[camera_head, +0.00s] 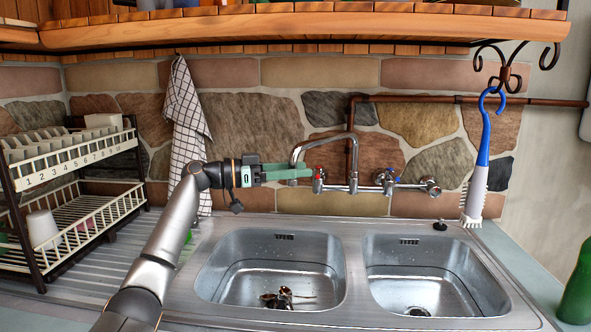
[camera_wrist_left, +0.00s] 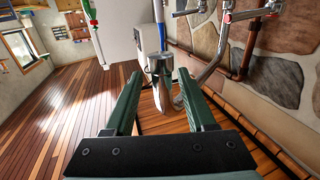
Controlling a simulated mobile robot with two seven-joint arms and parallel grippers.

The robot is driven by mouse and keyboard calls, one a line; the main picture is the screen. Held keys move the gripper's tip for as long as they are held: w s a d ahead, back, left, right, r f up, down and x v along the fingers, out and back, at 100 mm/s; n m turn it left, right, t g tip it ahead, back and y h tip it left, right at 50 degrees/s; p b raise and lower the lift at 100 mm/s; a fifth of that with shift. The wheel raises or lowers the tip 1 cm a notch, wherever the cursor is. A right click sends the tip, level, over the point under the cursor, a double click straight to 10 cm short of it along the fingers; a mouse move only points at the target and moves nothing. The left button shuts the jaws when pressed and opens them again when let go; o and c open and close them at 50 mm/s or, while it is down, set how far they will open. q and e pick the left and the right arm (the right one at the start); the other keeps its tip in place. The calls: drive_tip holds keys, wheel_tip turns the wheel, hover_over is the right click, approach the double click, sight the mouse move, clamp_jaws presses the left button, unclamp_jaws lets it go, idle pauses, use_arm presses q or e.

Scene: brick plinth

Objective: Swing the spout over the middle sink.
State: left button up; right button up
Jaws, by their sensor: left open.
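The chrome spout (camera_head: 325,140) rises from the wall tap and arches to the left, its tip hanging behind and above the left sink basin (camera_head: 207,270). A second basin (camera_head: 377,275) lies to its right. My left gripper (camera_head: 300,173) reaches in from the left with green fingers close to the spout's tip. In the wrist view the left gripper (camera_wrist_left: 158,88) is open, and the chrome spout (camera_wrist_left: 187,88) shows in the space between its fingers. I cannot tell whether either finger touches it. My right gripper is not in view.
Red and blue tap handles (camera_head: 318,180) sit just right of my fingers. Utensils (camera_head: 288,298) lie in the left basin. A dish rack (camera_head: 70,190) stands left, a towel (camera_head: 184,120) hangs behind my arm, a blue-handled brush (camera_head: 483,150) hangs right. A wooden shelf (camera_head: 300,27) runs above.

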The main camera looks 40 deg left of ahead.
use_arm(q)
drive_tip(key=shift+s+a+f, duration=0.1)
drive_tip(key=shift+s+a, duration=0.15)
drive_tip(key=b+v, duration=0.2)
drive_tip(key=v, duration=0.9)
drive_tip(key=shift+s+a+b, duration=0.2)
drive_tip(key=shift+s+b, duration=0.1)
drive_tip(key=shift+b, duration=0.1)
